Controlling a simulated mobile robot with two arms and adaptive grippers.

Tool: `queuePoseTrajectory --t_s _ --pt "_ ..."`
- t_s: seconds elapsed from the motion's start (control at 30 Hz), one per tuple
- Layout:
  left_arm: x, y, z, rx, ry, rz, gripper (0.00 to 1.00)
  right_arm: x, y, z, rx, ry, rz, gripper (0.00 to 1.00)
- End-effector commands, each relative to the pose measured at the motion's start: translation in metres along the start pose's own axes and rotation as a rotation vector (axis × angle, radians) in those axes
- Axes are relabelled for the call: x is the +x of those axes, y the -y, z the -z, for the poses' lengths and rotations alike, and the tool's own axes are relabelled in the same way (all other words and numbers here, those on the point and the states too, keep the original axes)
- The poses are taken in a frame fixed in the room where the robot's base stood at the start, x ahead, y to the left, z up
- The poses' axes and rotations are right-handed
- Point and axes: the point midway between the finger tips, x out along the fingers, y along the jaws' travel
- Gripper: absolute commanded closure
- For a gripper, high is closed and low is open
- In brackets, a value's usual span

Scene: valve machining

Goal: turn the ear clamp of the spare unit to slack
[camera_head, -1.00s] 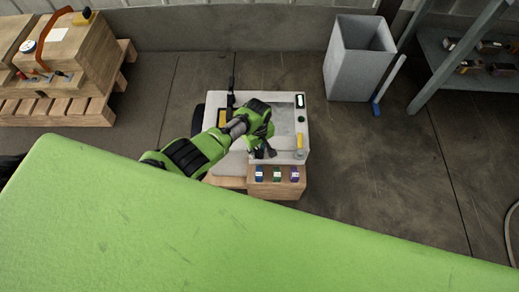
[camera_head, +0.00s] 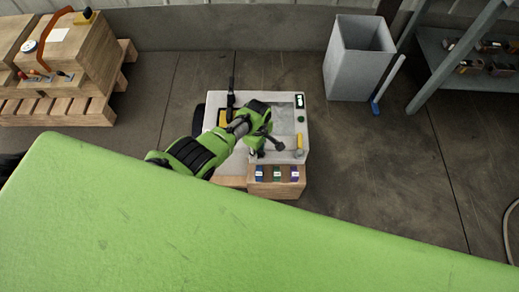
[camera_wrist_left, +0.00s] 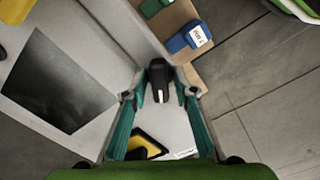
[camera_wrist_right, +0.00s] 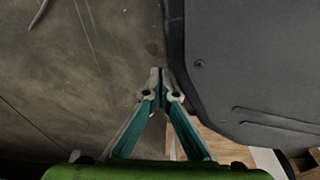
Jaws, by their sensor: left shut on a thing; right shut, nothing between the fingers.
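The white-grey unit (camera_head: 243,168) stands on a wooden base in the middle of the head view. My left gripper (camera_head: 266,147) is over its front part. In the left wrist view my left gripper (camera_wrist_left: 160,92) has its fingertips closed on both sides of a black knob (camera_wrist_left: 159,76) with a short white mark. I take this knob to be the ear clamp; its setting cannot be read. A yellow and black part (camera_wrist_left: 148,142) lies below, between the fingers. My right gripper (camera_wrist_right: 161,92) is shut and empty, above the floor beside a dark grey panel.
Blue (camera_head: 260,173), green (camera_head: 277,173) and purple (camera_head: 294,173) blocks sit on the wooden front ledge. A yellow handle (camera_head: 300,142) and a black upright lever (camera_head: 231,90) stand on the unit. A grey bin (camera_head: 358,62) is behind right. A green surface (camera_head: 150,220) fills the foreground.

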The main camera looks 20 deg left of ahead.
Motion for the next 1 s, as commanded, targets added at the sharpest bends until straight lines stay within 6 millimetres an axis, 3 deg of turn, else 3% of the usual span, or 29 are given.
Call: queuePoseTrajectory --t_s 0.3,0.77,0.8,0.83,1.0 --pt "0.0000 0.0012 -0.0002 -0.317 0.000 0.003 1.00 0.0047 -0.0025 -0.0078 -0.001 -0.004 -0.003 1.00" --pt "0.0002 0.0015 -0.0007 -0.434 0.000 0.004 1.00 0.0050 -0.0024 -0.0099 -0.004 -0.003 -0.002 1.00" --pt "0.0004 0.0016 -0.0008 -0.469 0.001 0.004 0.72 0.0057 -0.0024 -0.0115 -0.004 -0.002 -0.002 1.00" --pt "0.0007 0.0015 -0.0004 -0.464 0.000 0.004 0.65 0.0066 -0.0030 -0.0112 -0.004 -0.003 -0.003 1.00" --pt "0.0005 0.0010 -0.0001 -0.460 0.000 0.002 0.65 0.0069 -0.0033 -0.0118 -0.004 -0.001 -0.003 1.00"
